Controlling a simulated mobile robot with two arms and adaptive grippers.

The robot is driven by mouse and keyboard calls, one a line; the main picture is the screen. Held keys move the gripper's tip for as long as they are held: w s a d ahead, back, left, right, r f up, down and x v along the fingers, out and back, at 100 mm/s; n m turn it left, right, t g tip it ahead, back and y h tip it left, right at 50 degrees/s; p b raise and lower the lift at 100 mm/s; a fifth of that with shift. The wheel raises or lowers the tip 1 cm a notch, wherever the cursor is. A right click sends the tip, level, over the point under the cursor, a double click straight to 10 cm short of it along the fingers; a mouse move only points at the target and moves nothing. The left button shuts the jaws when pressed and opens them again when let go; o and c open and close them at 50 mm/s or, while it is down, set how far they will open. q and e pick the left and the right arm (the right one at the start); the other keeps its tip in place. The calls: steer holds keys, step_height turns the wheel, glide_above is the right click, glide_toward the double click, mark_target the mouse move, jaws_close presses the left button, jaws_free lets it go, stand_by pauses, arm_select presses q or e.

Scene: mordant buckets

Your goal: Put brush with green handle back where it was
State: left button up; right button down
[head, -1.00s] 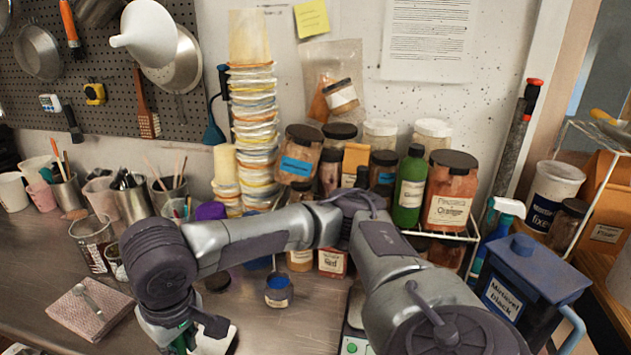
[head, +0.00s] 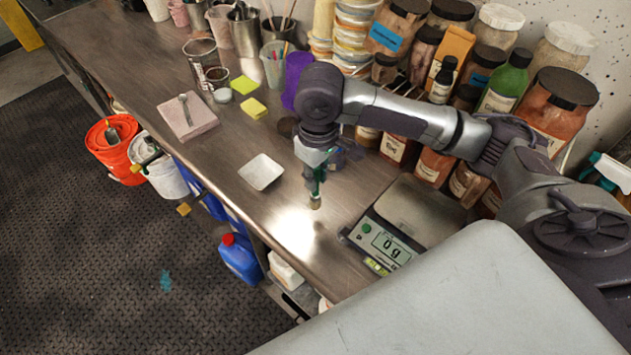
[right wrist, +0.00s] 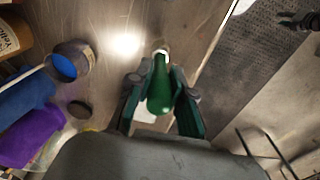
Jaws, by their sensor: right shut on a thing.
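The brush with the green handle (right wrist: 160,90) is between the fingers of my right gripper (right wrist: 160,103) in the right wrist view. In the head view my right gripper (head: 314,178) points down over the steel table and is shut on the brush. The brush's lower end (head: 316,203) shows below the fingers, just above or near the table top; I cannot tell whether it touches. Much of the handle is hidden by the gripper in the head view. My left gripper is not in view.
A white dish (head: 261,173) lies left of the gripper, and a scale (head: 388,243) stands right of it. A blue-filled jar (right wrist: 72,64) is close by. Jars crowd the table's back. An orange bucket (head: 112,158) and white bucket (head: 163,178) stand off the table's front edge.

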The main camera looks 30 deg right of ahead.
steer(key=shift+w+d+f, duration=0.25)
steer(key=shift+w+d, duration=0.05)
steer(key=shift+w, duration=0.05)
steer(key=shift+w+d+f, duration=0.1)
steer(key=shift+f, duration=0.1)
step_height(320, 180, down, 3)
steer(key=shift+f+p, duration=0.1)
steer(key=shift+p, duration=0.45)
steer(key=shift+f, duration=0.35)
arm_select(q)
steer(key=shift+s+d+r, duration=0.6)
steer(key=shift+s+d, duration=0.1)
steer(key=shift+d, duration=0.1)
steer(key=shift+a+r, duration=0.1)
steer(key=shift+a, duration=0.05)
arm_select(e)
steer(key=shift+f, duration=0.1)
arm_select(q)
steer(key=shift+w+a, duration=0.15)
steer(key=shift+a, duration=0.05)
arm_select(e)
steer(key=c, duration=1.1)
jaws_free()
steer(key=shift+o, duration=0.2)
